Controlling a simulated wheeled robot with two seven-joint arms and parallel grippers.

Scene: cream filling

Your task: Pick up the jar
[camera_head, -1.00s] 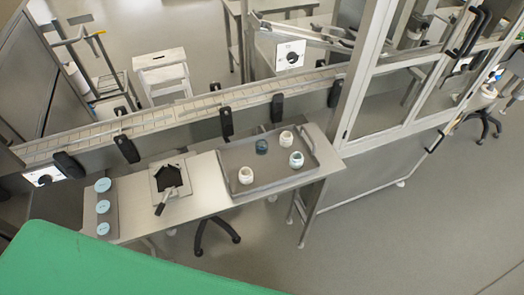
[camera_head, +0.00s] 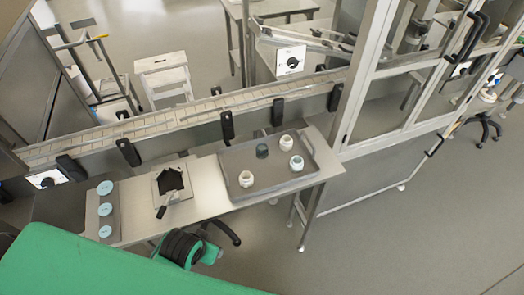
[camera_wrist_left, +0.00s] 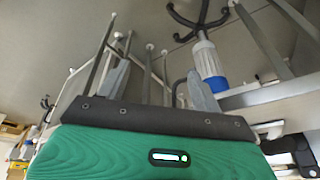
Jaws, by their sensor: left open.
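Several small jars stand upright on a grey tray (camera_head: 268,175) on the steel table. White jars stand at the back right (camera_head: 286,142), right (camera_head: 296,163) and front left (camera_head: 246,179); the right one shows a teal patch. A dark teal jar (camera_head: 262,151) stands at the back middle. In the left wrist view my left gripper (camera_wrist_left: 158,72) is open, its two grey fingers apart with nothing between them. No jar shows in that view. In the head view my green and black left arm part shows below the table's front edge; its fingers cannot be made out. My right gripper is out of view.
A plate with blue discs (camera_head: 105,209) lies at the table's left end. A square holder with a black opening (camera_head: 171,180) and a dark-handled tool (camera_head: 163,207) sit left of the tray. A conveyor (camera_head: 150,125) runs behind. A glazed cabinet stands right. A stool column (camera_wrist_left: 209,62) shows in the wrist view.

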